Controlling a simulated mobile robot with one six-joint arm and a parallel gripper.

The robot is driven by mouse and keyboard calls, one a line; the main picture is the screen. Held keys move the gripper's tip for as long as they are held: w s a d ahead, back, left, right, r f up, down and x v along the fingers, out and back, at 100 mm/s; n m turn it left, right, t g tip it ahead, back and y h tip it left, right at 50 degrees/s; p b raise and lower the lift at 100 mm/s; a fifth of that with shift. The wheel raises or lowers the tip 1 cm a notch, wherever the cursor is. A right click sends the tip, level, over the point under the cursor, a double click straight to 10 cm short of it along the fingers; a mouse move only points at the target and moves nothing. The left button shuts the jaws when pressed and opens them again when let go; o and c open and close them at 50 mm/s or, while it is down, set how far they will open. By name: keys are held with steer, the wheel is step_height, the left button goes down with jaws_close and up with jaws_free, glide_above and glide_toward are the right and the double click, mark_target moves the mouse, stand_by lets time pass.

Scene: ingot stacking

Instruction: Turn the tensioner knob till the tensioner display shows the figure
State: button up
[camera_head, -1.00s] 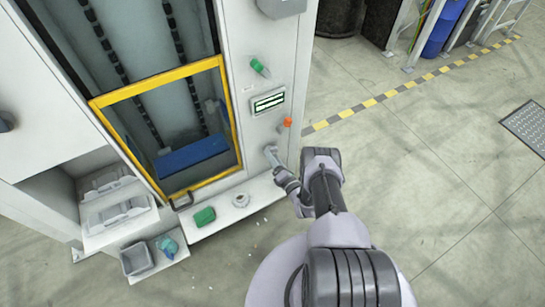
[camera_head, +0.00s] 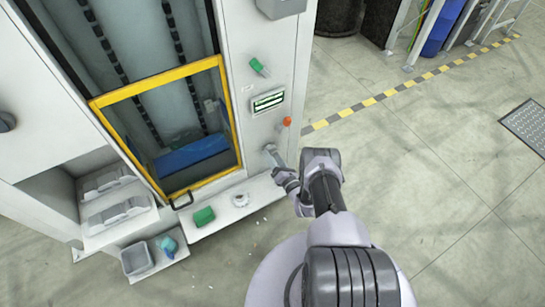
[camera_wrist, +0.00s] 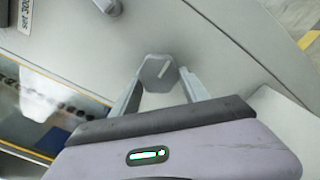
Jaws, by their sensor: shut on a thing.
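The tensioner knob (camera_wrist: 158,72) is a grey faceted knob with a pale pointer line on its face, on the machine's front panel. My gripper (camera_wrist: 160,84) is shut on it, one finger on each side. In the head view my gripper (camera_head: 272,152) reaches the panel low on the right column, and the knob is hardly visible there. A display (camera_head: 268,101) with light bars on a dark screen sits above the gripper on the same column. Its figures are too small to read.
An orange knob (camera_head: 287,121) and a green-handled thing (camera_head: 260,67) are on the column near the display. A yellow-framed door (camera_head: 232,125) is to the left. A ledge below bears a green block (camera_head: 204,216) and a white round part (camera_head: 240,199).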

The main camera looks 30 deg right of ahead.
steer(key=o, duration=1.4)
steer(key=s, duration=0.5)
steer(key=s+p, duration=0.1)
steer(key=s, duration=1.1)
steer(key=shift+s+d+p, duration=0.25)
steer(key=shift+d+p, duration=0.1)
